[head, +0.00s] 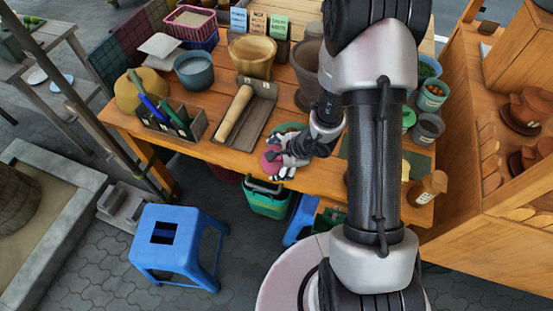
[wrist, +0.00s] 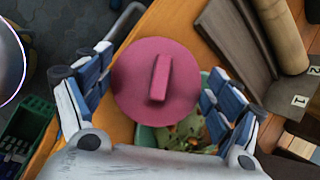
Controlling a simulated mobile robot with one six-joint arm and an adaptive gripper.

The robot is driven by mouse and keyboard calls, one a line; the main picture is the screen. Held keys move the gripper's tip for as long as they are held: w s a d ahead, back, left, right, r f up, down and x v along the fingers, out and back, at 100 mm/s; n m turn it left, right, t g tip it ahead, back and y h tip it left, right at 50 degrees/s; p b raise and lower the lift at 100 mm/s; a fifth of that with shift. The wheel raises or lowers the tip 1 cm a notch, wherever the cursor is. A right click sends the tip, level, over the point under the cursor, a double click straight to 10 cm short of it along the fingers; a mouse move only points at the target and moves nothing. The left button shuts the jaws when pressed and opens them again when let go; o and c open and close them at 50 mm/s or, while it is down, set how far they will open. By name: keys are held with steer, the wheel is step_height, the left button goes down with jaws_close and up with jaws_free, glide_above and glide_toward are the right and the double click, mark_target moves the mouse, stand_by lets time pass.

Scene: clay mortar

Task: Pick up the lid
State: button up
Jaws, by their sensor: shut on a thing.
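The lid is a round pink disc with a raised bar handle (wrist: 158,78), in the middle of the wrist view. It also shows in the head view (head: 271,160), near the front edge of the wooden table. My gripper (head: 284,163) has its blue-padded fingers (wrist: 160,65) on either side of the lid, shut on it at its rim. A green container (wrist: 178,134) with leafy scraps inside shows below the lid in the wrist view, partly covered by it. Whether the lid touches the container, I cannot tell.
A wooden tray (head: 259,120) with a rolling pin (head: 235,113) lies left of my gripper on the table (head: 205,145). A blue stool (head: 178,232) stands on the floor.

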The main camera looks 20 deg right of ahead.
steer(key=c, duration=0.3)
